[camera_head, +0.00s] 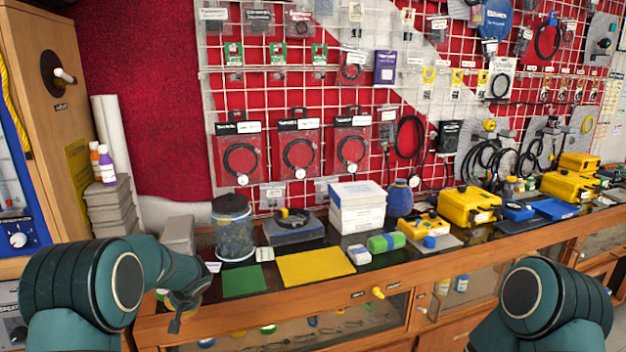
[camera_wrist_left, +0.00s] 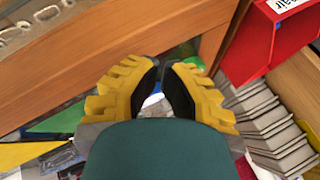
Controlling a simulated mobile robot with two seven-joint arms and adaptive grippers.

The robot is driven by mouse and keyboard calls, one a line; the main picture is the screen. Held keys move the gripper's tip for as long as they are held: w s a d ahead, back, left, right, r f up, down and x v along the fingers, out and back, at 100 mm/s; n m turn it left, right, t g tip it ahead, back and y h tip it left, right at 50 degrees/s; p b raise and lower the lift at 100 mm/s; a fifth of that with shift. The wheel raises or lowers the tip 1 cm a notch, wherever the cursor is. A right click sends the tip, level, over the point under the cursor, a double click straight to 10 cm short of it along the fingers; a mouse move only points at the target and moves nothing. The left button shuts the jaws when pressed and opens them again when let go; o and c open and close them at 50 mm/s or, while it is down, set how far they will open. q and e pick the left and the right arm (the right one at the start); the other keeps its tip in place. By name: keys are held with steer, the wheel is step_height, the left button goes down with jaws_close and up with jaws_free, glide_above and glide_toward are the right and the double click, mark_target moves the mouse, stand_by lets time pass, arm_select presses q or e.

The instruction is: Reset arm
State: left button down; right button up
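My left arm (camera_head: 110,285) comes in at the lower left of the head view, bent in front of the bench. Its gripper end, dark and small near the front edge of the bench, shows few details there. In the left wrist view my left gripper (camera_wrist_left: 161,82) has two yellow ribbed fingers with black inner pads. A narrow gap shows between the pads and I see nothing held. My right arm (camera_head: 550,300) shows only as a rounded teal link at the lower right. The right gripper is out of the frame.
The wooden bench (camera_head: 400,283) carries a glass jar (camera_head: 234,232), green mat (camera_head: 244,281), yellow mat (camera_head: 316,267), white boxes (camera_head: 358,212) and yellow cases (camera_head: 469,206). A wooden cabinet (camera_head: 55,115) and grey stacked trays (camera_head: 113,208) stand left. A red bin (camera_wrist_left: 268,35) shows in the wrist view.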

arm_select(q)
steer(key=s+d+f+n+g+h+b, duration=0.1)
steer(key=s+d+f+h, duration=0.7)
steer(key=s+d+f, duration=1.3)
steer(key=s+f+g+b, duration=0.1)
steer(key=s+b, duration=0.1)
steer(key=s, duration=0.1)
steer(key=shift+n+g+h+b, duration=0.3)
steer(key=shift+b, duration=0.1)
steer(key=c, duration=1.7)
jaws_free()
steer(key=s+d+f+n+b, duration=0.1)
steer(key=s+d, duration=0.2)
steer(key=s, duration=0.4)
steer(key=shift+s+f+h, duration=0.15)
steer(key=shift+s+h, duration=0.15)
steer(key=shift+s, duration=0.45)
jaws_close()
